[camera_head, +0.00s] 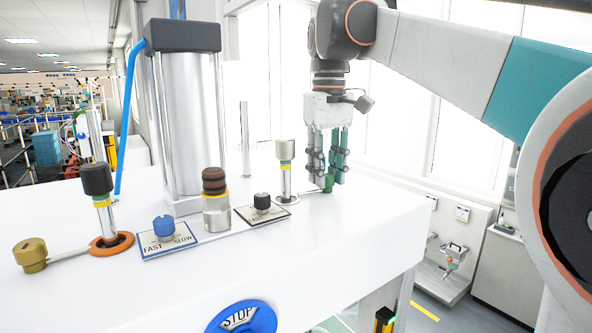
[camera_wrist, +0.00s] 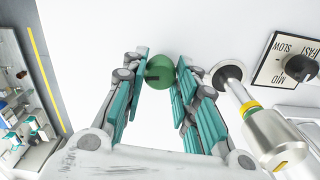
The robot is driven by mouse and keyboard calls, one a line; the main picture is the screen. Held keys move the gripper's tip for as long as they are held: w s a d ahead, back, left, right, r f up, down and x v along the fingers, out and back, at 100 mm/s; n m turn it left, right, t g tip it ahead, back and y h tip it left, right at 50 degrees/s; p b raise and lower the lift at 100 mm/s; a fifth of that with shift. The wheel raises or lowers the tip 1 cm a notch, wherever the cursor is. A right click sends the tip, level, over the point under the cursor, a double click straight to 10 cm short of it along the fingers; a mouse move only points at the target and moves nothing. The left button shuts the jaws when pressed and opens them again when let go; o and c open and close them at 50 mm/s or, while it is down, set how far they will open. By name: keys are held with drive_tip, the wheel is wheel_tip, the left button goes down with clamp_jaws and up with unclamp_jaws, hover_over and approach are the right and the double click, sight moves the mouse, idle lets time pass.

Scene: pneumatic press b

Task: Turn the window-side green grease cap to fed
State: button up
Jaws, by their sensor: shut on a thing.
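The green grease cap (camera_head: 328,184) is a small round cap at the window side of the white press table, at the end of a short thin pipe. In the wrist view the cap (camera_wrist: 160,72) sits between my fingertips, with a dark mark on its face. My gripper (camera_head: 328,178) points down and is shut on the cap, one teal-padded finger on each side; it also shows in the wrist view (camera_wrist: 161,68). Any fed marking is not legible. A silver-topped post (camera_head: 286,168) with a yellow band stands left of the cap.
A black SLOW dial (camera_head: 262,201), a brown-topped knob (camera_head: 214,190) and a blue FAST/SLOW dial (camera_head: 164,227) stand to the left. A brass cap (camera_head: 30,254) is far left. The press cylinder (camera_head: 188,120) rises behind. A blue STOP button (camera_head: 241,318) is in front.

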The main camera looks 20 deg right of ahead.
drive_tip(key=m, duration=0.4)
drive_tip(key=shift+m, duration=0.3)
drive_tip(key=m, duration=1)
drive_tip(key=shift+m, duration=0.4)
drive_tip(key=m, duration=0.4)
drive_tip(key=shift+m, duration=0.4)
drive_tip(key=o, duration=1)
drive_tip(key=shift+o, duration=0.2)
